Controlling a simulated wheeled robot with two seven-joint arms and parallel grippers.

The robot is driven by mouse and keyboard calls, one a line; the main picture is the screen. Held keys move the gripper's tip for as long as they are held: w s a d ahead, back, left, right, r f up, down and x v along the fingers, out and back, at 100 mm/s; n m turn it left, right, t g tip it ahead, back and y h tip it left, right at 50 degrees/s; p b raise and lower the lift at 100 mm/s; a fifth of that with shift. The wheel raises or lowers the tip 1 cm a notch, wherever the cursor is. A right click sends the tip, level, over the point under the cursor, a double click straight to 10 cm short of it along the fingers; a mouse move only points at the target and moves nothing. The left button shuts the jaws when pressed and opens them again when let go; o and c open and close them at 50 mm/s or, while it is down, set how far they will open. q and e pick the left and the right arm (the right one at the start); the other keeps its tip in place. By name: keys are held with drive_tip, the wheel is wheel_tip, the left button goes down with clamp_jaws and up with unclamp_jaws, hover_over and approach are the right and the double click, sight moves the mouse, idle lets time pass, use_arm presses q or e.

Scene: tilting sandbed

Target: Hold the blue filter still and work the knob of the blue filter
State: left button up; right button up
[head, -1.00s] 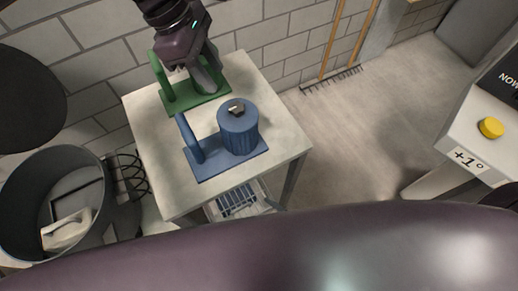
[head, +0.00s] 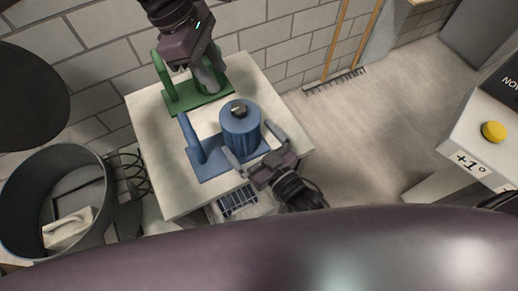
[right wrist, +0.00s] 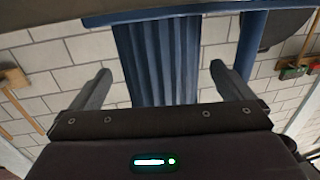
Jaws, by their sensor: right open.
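The blue filter (head: 239,136) is a ribbed cylinder on a flat blue base with an upright post at its left, standing on the table. Its knob (head: 239,110) is a small dark and metallic piece on top. My right gripper (head: 256,149) is open at the front right of the cylinder, one finger toward each side. In the right wrist view the ribbed blue cylinder (right wrist: 158,60) shows between the spread fingers, with gaps on both sides. My left gripper (head: 210,80) is over the green stand at the back; its fingers overlap, so its opening is unclear.
The green stand (head: 180,104) sits behind the blue filter on the pale table (head: 160,185). A grey bin (head: 88,232) is at the left. A console with a yellow button (head: 494,131) is at the right. A rake (head: 335,78) leans on the brick wall.

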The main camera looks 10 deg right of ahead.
sight(238, 108)
drive_tip(key=shift+x, duration=2.15)
drive_tip(key=c, duration=1.2)
use_arm(q)
drive_tip(key=shift+o, duration=0.7)
use_arm(e)
drive_tip(key=shift+c, duration=0.6)
use_arm(q)
drive_tip(key=shift+o, duration=1.3)
drive_tip(key=shift+d+r, duration=0.15)
drive_tip(key=shift+d, duration=0.05)
drive_tip(key=s+d+r+m+t+y, duration=0.1)
drive_tip(key=d+r+m+y, duration=0.1)
drive_tip(key=d+r+y, duration=0.15)
wheel_tip(238, 108, down, 13)
drive_tip(key=shift+s+r, duration=0.1)
drive_tip(key=shift+s, duration=0.05)
